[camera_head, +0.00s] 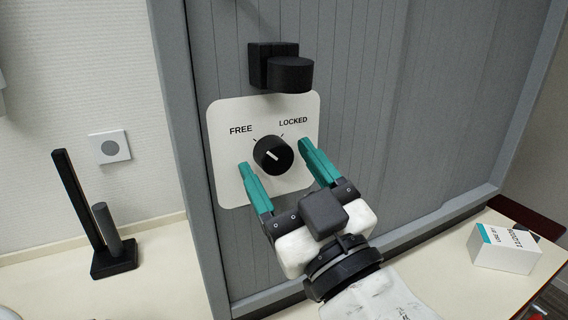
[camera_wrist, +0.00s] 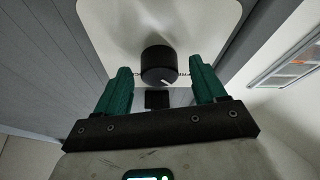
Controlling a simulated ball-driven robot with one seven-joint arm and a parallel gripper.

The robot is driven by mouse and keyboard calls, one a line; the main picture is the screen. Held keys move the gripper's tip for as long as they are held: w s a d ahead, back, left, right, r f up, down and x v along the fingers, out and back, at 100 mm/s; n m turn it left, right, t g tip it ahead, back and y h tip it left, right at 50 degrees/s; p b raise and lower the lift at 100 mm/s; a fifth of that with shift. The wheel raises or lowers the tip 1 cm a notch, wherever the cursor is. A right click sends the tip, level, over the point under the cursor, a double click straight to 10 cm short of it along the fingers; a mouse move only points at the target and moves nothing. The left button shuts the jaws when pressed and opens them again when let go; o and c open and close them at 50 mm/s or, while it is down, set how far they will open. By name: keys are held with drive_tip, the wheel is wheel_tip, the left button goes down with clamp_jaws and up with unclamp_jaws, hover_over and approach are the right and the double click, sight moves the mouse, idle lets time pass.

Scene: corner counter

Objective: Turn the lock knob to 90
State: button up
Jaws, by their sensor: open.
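The lock knob (camera_head: 273,155) is a round black dial with a white pointer line, on a white plate (camera_head: 225,180) marked FREE at upper left and LOCKED at upper right. Its line points to the upper left, toward the FREE side. My gripper (camera_head: 280,157) is open, its two teal fingers reaching toward the plate on either side of the knob. In the wrist view, the knob (camera_wrist: 158,64) lies ahead between the open fingers (camera_wrist: 163,80), with gaps on both sides. I cannot tell whether the fingertips touch the plate.
A black handle (camera_head: 290,75) juts out just above the plate on the grey door (camera_head: 390,110). A black stand (camera_head: 113,258) is on the counter at left, below a wall switch (camera_head: 110,147). A white and teal box (camera_head: 505,250) lies at right.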

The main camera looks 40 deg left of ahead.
drive_tip(key=c, duration=1.1)
drive_tip(key=shift+o, duration=0.2)
